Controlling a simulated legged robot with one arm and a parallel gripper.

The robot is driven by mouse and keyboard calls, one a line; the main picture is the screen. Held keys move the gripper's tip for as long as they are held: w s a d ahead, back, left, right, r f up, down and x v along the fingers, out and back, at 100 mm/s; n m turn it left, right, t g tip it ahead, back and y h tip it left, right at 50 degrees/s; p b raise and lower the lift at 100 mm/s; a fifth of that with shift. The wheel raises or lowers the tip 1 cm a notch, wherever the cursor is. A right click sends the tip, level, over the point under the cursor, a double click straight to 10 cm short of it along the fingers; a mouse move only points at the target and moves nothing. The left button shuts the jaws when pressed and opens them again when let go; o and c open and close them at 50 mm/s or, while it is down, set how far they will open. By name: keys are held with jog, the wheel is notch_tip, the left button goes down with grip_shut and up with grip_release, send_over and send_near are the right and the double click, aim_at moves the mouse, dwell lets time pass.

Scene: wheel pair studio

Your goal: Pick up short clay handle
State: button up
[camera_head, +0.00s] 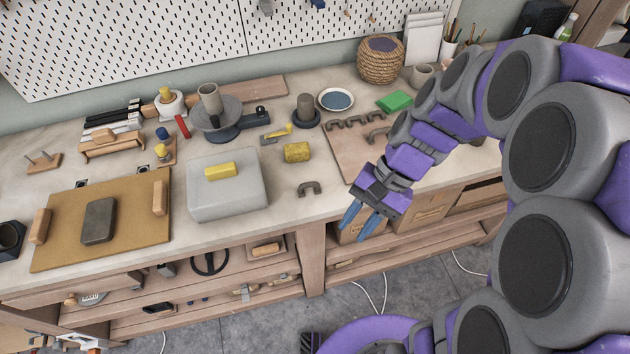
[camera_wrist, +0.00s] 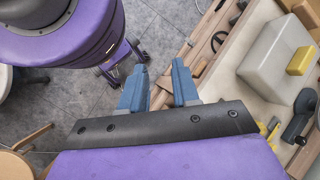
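A short dark clay handle (camera_head: 309,188), shaped like an arch, lies alone near the front edge of the workbench, right of the grey block. Several more small arched handles (camera_head: 352,121) stand in a row on a wooden board further right, and a larger arched one (camera_head: 378,135) lies in front of them. My gripper (camera_head: 360,220) hangs in front of the bench edge, right of the lone handle and apart from it. Its two blue fingers are spread with nothing between them, as the wrist view (camera_wrist: 160,78) also shows. I cannot make out the lone handle in the wrist view.
A grey block (camera_head: 228,194) with a yellow piece on top stands left of the lone handle. A yellow cylinder (camera_head: 297,152) lies behind it. The wooden board (camera_head: 350,158) is to the right. The benchtop around the lone handle is bare. Shelves are below.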

aim_at(316, 184)
jog(key=w+f+m+y+p, duration=0.25)
jog(key=w+m+y, duration=0.2)
jog(key=w, duration=0.75)
jog(key=w+d+f+m+t+y, duration=0.1)
jog(key=w+d+f+m, duration=0.1)
jog(key=w, duration=0.1)
jog(key=w+d+f+m+t+y+p, duration=0.1)
jog(key=w+d+f+m, duration=0.1)
jog(key=w+d+f, duration=0.1)
jog(key=w+d+f+m+t+y, duration=0.1)
jog(key=w+d+f+m, duration=0.1)
jog(key=f, duration=0.1)
jog(key=shift+w+d+m+t+y, duration=0.2)
jog(key=shift+w+m+t+y, duration=0.05)
jog(key=shift+w+m+t, duration=0.15)
jog(key=b+x, duration=0.2)
jog(key=x, duration=1)
jog(key=shift+a+f+b, duration=0.25)
jog(key=shift+a+b, duration=0.05)
jog(key=shift+b, duration=0.1)
jog(key=x, duration=0.1)
jog(key=b+x, duration=0.1)
jog(key=shift+s+a+f+b, duration=0.2)
jog(key=shift+f+b, duration=0.1)
jog(key=shift+f, duration=0.1)
jog(key=shift+x, duration=0.85)
jog(key=shift+r, duration=0.1)
grip_shut()
